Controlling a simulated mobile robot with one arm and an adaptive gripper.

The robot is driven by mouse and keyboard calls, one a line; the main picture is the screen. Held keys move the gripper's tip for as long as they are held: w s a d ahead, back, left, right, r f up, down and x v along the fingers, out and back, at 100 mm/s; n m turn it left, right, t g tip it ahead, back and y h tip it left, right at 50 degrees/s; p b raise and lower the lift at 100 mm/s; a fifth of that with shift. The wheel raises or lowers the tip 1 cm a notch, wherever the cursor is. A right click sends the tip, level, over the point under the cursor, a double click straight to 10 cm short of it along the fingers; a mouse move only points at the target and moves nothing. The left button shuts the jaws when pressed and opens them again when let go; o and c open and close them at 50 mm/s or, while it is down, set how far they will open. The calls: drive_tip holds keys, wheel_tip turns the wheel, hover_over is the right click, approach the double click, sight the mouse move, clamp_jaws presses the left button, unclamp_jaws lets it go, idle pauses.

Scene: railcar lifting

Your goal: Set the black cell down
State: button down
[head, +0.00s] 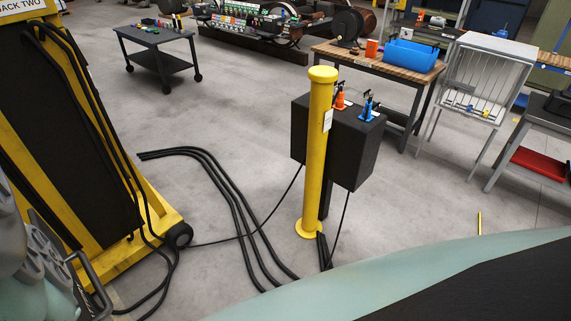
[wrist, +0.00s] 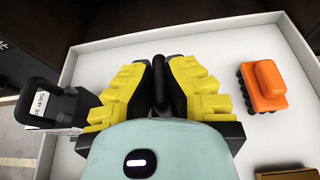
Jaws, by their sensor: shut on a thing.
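In the wrist view my gripper (wrist: 159,84) has its yellow fingers closed together, shut on a dark thing between the pads, which I take as the black cell (wrist: 159,92). Little of it shows between the fingers, and its underside is hidden. The gripper is over a white-walled tray (wrist: 190,30). I cannot tell whether the held thing touches the tray floor. In the head view only grey parts of my arm show at the lower left; the fingertips and the cell are not clear there.
In the wrist view an orange block (wrist: 267,86) with a dark studded edge lies right of my gripper in the tray. A brown piece (wrist: 287,173) is at the lower right. A black looped thing with a white label (wrist: 40,103) is at the left wall. A yellow post (head: 319,150) stands mid-floor.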

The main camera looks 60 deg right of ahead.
drive_tip(key=c, duration=1.1)
unclamp_jaws()
drive_tip(key=shift+c, duration=0.2)
drive_tip(key=shift+r, duration=0.15)
drive_tip(key=shift+d+r+p, duration=0.15)
drive_tip(key=shift+d+p, duration=0.15)
drive_tip(key=v, duration=1.1)
drive_tip(key=shift+d, duration=0.25)
